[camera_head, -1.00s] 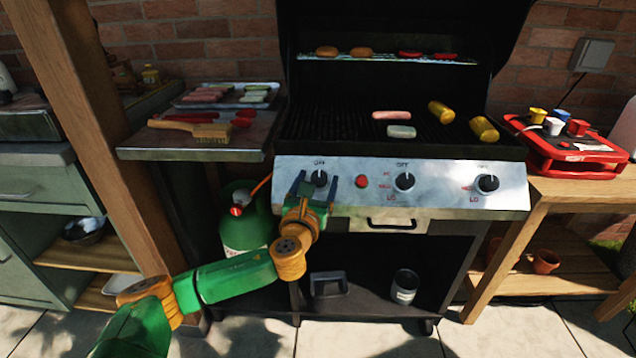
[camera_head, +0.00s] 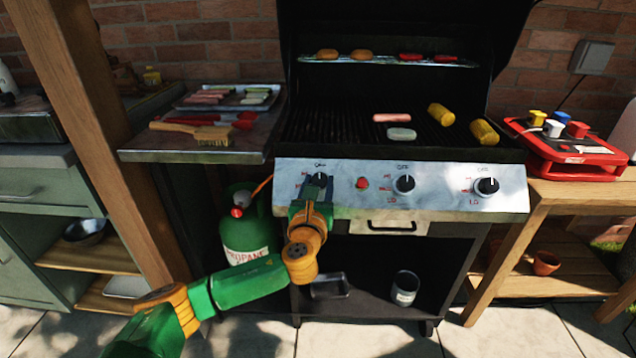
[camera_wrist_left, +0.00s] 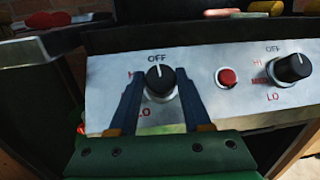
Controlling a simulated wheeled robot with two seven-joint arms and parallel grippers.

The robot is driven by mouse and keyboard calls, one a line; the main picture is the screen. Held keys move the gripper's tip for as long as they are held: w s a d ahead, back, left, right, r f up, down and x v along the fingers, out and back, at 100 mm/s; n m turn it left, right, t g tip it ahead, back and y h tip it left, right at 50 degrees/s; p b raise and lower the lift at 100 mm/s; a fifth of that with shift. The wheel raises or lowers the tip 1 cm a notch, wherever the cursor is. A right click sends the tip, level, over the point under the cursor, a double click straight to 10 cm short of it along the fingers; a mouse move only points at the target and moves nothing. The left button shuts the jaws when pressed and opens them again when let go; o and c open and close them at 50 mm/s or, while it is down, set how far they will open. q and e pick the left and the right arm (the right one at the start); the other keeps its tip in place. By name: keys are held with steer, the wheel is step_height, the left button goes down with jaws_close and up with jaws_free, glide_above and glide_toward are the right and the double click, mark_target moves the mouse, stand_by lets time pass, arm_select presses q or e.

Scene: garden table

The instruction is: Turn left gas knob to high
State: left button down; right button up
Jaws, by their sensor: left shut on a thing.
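The left gas knob (camera_head: 320,177) is a black dial with a silver skirt on the grill's steel front panel. In the left wrist view the left gas knob (camera_wrist_left: 160,76) has its white pointer mark near the top, under the OFF label, with LO printed below. My left gripper (camera_head: 317,186) reaches up to the panel from below. In the left wrist view my left gripper (camera_wrist_left: 160,84) has one blue finger on each side of the knob and is shut on it. The fingers partly cover the knob and the HI marking. My right gripper is out of view.
A red button (camera_head: 362,183), a middle knob (camera_head: 404,184) and a right knob (camera_head: 486,186) share the panel. A tray handle (camera_head: 392,226) sits below it. A green propane tank (camera_head: 243,232) stands at lower left. A side shelf (camera_head: 150,147) holds a brush.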

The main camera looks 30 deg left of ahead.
arm_select(q)
steer(key=n+y, duration=0.1)
steer(key=n+g+y, duration=0.1)
steer(key=n, duration=0.1)
steer(key=n+g+y+p, duration=0.1)
steer(key=shift+w+d+n, duration=0.1)
steer(key=shift+d+n, duration=0.15)
steer(key=shift+n, duration=0.15)
steer(key=n+g+y, duration=0.1)
steer(key=n+g, duration=0.1)
steer(key=n, duration=0.1)
steer(key=shift+w+d+n+y, duration=0.1)
steer(key=shift+n+y, duration=0.3)
steer(key=n+g+y, duration=0.1)
steer(key=n+g, duration=0.1)
steer(key=n, duration=0.1)
steer(key=shift+g, duration=0.3)
steer(key=shift+w+r+n+g+y, duration=0.1)
steer(key=shift+n+g+y, duration=0.2)
steer(key=shift+n+g, duration=1.1)
steer(key=shift+n, duration=0.5)
steer(key=shift+c, duration=1.8)
jaws_free()
